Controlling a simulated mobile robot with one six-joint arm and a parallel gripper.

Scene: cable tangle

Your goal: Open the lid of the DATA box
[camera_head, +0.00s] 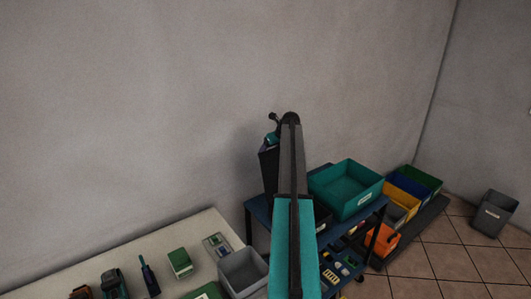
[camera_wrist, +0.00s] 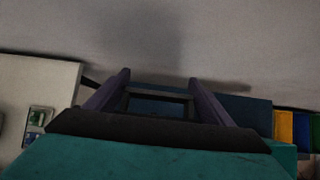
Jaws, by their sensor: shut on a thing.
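In the wrist view my gripper (camera_wrist: 158,79) has its two purple fingers apart, with a dark, frame-like thing (camera_wrist: 157,98) between them, and it is shut on that thing. I cannot tell whether this is the lid of the DATA box. In the head view my arm runs up the middle and hides the fingers. A dark upright panel or box (camera_head: 268,172) stands just left of the arm, below its far end, at the blue cart (camera_head: 257,208). I can read no DATA label in either view.
A teal open bin (camera_head: 345,188) with a white label sits on the cart, right of my arm. A pale table (camera_head: 130,256) with a grey bin (camera_head: 242,270) and small items is at the left.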

